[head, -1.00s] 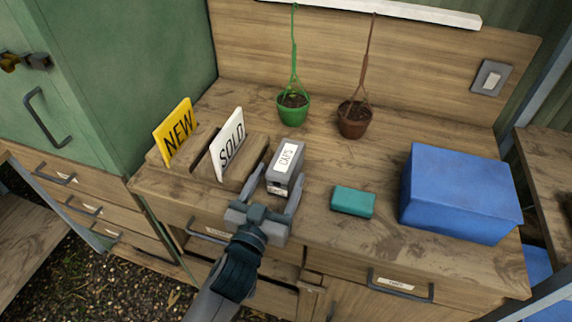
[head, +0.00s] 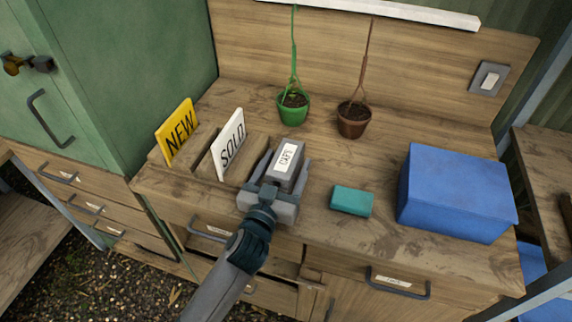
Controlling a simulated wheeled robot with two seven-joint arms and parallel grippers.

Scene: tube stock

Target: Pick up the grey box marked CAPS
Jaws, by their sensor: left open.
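The grey box marked CAPS (head: 287,162) stands on the wooden bench top, its white label facing up. My left gripper (head: 286,172) comes in from the front and is open. Its two fingers lie along the left and right sides of the box, and the palm is close to the box's near end. I cannot tell whether the fingers touch it. The near end of the box is hidden by the gripper. My right gripper is not in view.
A white SOLD sign (head: 228,145) and yellow NEW sign (head: 177,133) stand left on wooden holders. A teal block (head: 351,201) and blue box (head: 456,193) are to the right. Green (head: 293,108) and brown (head: 353,120) hanging pots are behind. Bench between box and pots is clear.

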